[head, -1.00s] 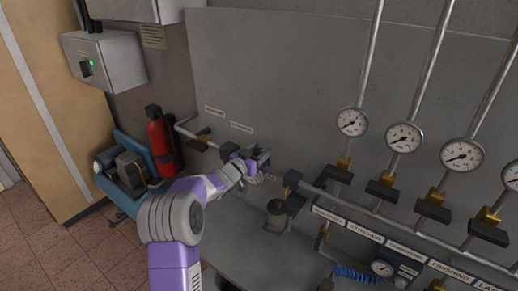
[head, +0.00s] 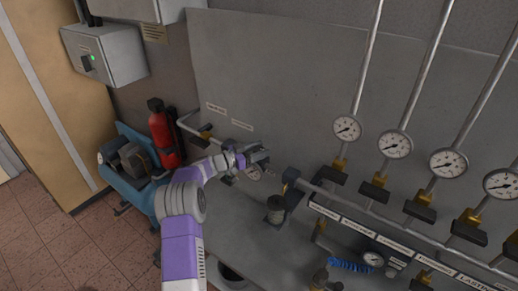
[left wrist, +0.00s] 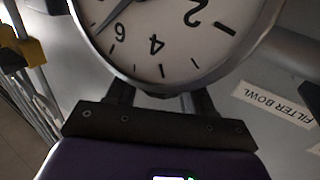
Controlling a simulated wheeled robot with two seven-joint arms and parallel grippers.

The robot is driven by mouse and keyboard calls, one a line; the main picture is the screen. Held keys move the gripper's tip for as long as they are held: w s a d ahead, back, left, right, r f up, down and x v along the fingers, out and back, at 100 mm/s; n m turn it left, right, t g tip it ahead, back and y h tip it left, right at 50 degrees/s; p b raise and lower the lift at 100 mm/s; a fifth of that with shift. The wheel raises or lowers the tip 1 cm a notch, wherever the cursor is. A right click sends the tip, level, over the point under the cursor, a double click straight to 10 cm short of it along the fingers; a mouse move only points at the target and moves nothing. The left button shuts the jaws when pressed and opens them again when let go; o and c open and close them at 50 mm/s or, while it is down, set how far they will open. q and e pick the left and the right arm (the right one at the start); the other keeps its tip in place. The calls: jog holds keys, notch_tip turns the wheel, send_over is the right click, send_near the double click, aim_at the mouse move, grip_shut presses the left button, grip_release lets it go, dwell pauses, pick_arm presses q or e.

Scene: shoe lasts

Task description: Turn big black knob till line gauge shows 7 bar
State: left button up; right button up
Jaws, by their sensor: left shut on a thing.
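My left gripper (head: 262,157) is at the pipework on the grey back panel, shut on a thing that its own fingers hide. I take this to be the black knob, but its outline cannot be made out. The left wrist view shows the two dark fingers (left wrist: 160,103) reaching in behind a round white gauge (left wrist: 165,45). That gauge appears upside down, with 2, 4 and 6 readable and its top cut off. Its dark needle lies just past the 6; the exact value cannot be read.
A filter bowl label (left wrist: 274,103) is beside the gauge. A dark cylindrical bowl (head: 275,206) stands right of my gripper. Several dial gauges (head: 347,128) on vertical pipes line the right. A red extinguisher (head: 163,133) and blue compressor (head: 148,194) stand left.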

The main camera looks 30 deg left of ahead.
pick_arm(q)
jog(key=o, duration=0.9)
jog(key=shift+o, duration=0.2)
jog(key=b+v, duration=0.1)
jog(key=v, duration=0.6)
jog(key=shift+s+b, duration=0.25)
jog(key=shift+b, duration=0.15)
jog(key=shift+a, duration=0.1)
